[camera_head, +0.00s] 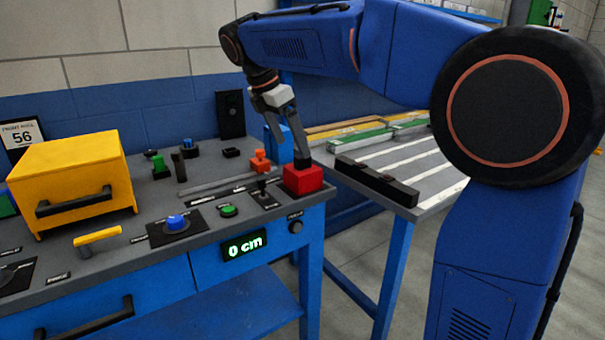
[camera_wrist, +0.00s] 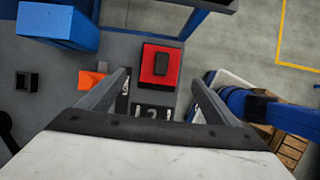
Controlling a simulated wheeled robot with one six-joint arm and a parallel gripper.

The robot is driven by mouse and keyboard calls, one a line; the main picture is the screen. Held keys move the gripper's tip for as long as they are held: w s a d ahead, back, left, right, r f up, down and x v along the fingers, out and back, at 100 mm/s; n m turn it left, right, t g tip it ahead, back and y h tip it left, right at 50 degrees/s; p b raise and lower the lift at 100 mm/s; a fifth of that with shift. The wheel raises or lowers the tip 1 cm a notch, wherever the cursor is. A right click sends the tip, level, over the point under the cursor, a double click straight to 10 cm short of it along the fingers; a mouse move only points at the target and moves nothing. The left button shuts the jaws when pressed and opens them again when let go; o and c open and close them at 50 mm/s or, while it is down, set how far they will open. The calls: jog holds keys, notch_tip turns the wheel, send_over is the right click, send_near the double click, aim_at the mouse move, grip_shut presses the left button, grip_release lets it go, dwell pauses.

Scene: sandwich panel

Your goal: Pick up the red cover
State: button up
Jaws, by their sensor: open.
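The red cover (camera_head: 303,181) is a red block at the right front corner of the workbench. In the wrist view the red cover (camera_wrist: 147,66) looks like a red square with a dark rectangular handle (camera_wrist: 161,64) in its middle. My gripper (camera_head: 293,140) is above the cover, its fingers pointing down. In the wrist view my gripper (camera_wrist: 160,80) is open, with one finger to each side of the cover in the picture and nothing between them. The head view does not show clearly whether a finger touches the cover.
An orange part (camera_head: 260,162) and a blue block (camera_head: 279,145) stand behind the cover. A black lever (camera_head: 262,187) and a green button (camera_head: 228,211) are to its left. A yellow box (camera_head: 70,180) is farther left. A second table with a black bar (camera_head: 375,182) is to the right.

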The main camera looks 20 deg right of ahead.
aim_at(302, 168)
jog(key=x, duration=1)
jog(key=shift+d+f, duration=0.1)
jog(key=c, duration=1.2)
